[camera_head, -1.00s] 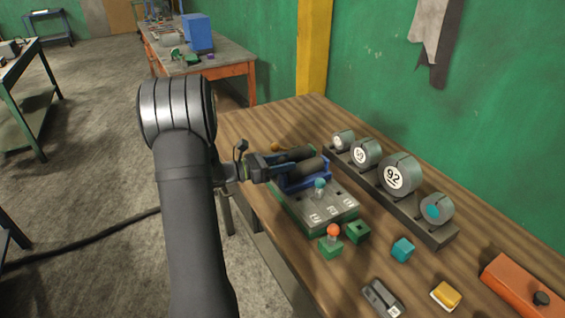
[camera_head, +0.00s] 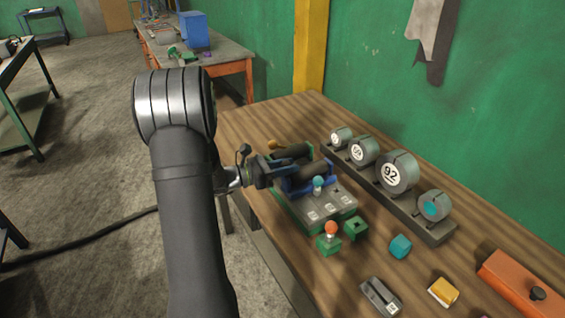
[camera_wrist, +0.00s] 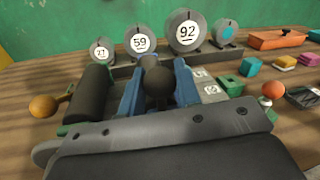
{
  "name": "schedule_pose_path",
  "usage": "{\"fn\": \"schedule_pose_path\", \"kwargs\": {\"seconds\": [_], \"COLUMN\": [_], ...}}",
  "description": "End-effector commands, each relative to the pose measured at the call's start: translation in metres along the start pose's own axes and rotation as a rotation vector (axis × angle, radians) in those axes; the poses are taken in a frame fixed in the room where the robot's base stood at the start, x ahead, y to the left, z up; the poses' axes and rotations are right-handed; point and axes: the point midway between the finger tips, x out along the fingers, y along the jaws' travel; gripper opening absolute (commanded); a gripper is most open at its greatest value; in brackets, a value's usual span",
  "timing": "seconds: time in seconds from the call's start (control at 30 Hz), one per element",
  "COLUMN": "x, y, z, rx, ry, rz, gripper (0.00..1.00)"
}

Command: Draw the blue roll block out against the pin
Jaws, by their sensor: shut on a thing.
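The blue roll block (camera_head: 300,184) sits on the grey and green fixture (camera_head: 322,207), carrying a dark roll. Its blue sides also show in the wrist view (camera_wrist: 186,84), on either side of a dark rounded end (camera_wrist: 158,90). My gripper (camera_head: 278,172) reaches in from the left and is shut on the block; its fingertips are mostly hidden. A teal-topped pin (camera_head: 318,183) stands upright at the block's near side. I cannot tell whether pin and block touch.
A second dark roll (camera_head: 292,151) lies behind the block, near an orange ball knob. Numbered discs (camera_head: 397,173) stand in a rack (camera_head: 425,222) to the right. An orange-topped pin (camera_head: 331,230), green blocks and small coloured blocks lie in front. Bare wood separates them.

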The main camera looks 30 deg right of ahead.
Motion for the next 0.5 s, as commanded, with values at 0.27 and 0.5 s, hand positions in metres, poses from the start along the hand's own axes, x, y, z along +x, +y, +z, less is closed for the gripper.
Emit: {"fn": "schedule_pose_path", "kwargs": {"seconds": [0.27, 0.5], "x": [-0.0007, -0.0005], "y": [0.0010, 0.0010], "z": [-0.0001, 0.0001], "rx": [0.000, 0.001], "ry": [0.000, 0.000], "rz": [0.002, 0.001], "gripper": [0.48, 0.50]}}
